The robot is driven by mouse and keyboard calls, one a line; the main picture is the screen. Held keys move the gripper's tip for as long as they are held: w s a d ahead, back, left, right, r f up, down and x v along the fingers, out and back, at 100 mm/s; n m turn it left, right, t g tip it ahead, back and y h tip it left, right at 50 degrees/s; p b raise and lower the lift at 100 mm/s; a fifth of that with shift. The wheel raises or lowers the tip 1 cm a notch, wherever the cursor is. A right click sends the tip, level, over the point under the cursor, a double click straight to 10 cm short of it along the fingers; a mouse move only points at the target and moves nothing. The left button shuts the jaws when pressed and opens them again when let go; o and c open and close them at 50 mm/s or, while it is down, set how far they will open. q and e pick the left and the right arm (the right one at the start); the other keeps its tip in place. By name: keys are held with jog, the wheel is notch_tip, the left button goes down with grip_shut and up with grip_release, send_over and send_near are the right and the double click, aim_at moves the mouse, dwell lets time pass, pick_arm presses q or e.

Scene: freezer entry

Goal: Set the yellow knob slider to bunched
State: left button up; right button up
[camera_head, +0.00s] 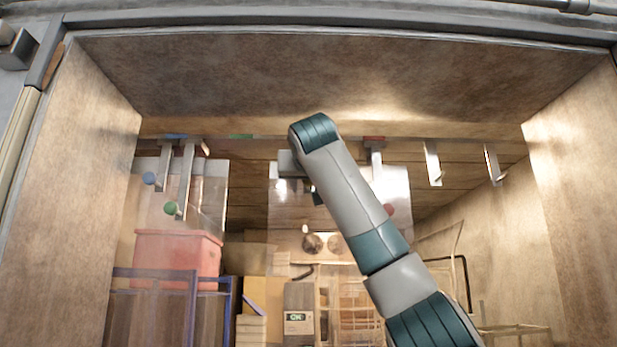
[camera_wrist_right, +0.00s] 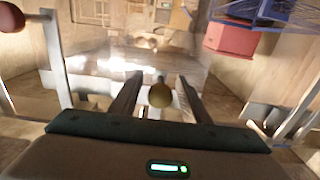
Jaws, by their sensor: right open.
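The yellow knob (camera_wrist_right: 160,95) shows in the right wrist view as a dull yellow ball between the two fingers of my right gripper (camera_wrist_right: 160,78). The fingers are apart on either side of it; I cannot tell whether either touches it. In the head view my right arm reaches up to the strip curtain rail and hides the yellow knob and most of the gripper. A clear curtain panel (camera_head: 283,206) hangs behind the arm. My left gripper is not in view.
The red knob (camera_head: 389,209) hangs just right of my arm. Blue (camera_head: 148,178) and green (camera_head: 170,208) knobs hang at the left by another clear panel. Bare brackets (camera_head: 433,165) are at the right. A red box (camera_head: 178,255) and shelves lie beyond the opening.

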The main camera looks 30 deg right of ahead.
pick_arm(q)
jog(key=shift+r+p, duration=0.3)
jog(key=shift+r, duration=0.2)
pick_arm(e)
jog(key=shift+x, duration=0.8)
